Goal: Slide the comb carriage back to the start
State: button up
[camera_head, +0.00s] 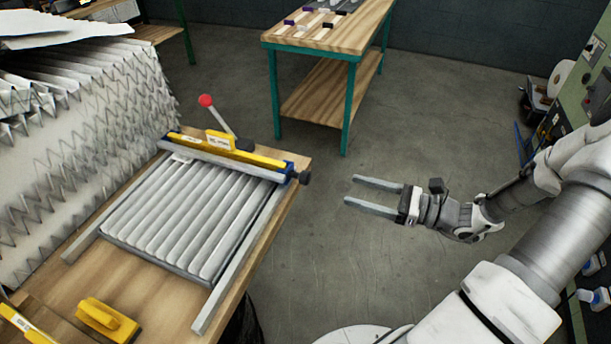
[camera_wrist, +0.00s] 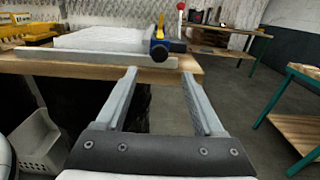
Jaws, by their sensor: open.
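The comb carriage (camera_head: 232,150) is a yellow and blue bar across the far end of two grey rails (camera_head: 235,265) on the wooden table. A lever with a red knob (camera_head: 206,100) leans up from it, and a dark round knob (camera_head: 304,178) is at its right end. A white pleated filter (camera_head: 185,215) lies between the rails, in front of the carriage. My gripper (camera_head: 359,192) is open and empty, right of the table and apart from the carriage. In the wrist view the carriage end (camera_wrist: 160,46) shows beyond and above my fingers.
A yellow handled block (camera_head: 107,318) sits at the table's near left. Tall stacks of pleated filter (camera_head: 70,140) stand along the left. A green-legged bench (camera_head: 335,40) stands behind. A pale crate (camera_wrist: 38,140) is below the table. The floor around my gripper is clear.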

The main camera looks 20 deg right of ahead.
aim_at(309, 178)
jog(key=x, duration=1.2)
jog(key=shift+w+a, duration=0.2)
jog(key=shift+a, duration=0.15)
grip_shut()
dwell(0.7)
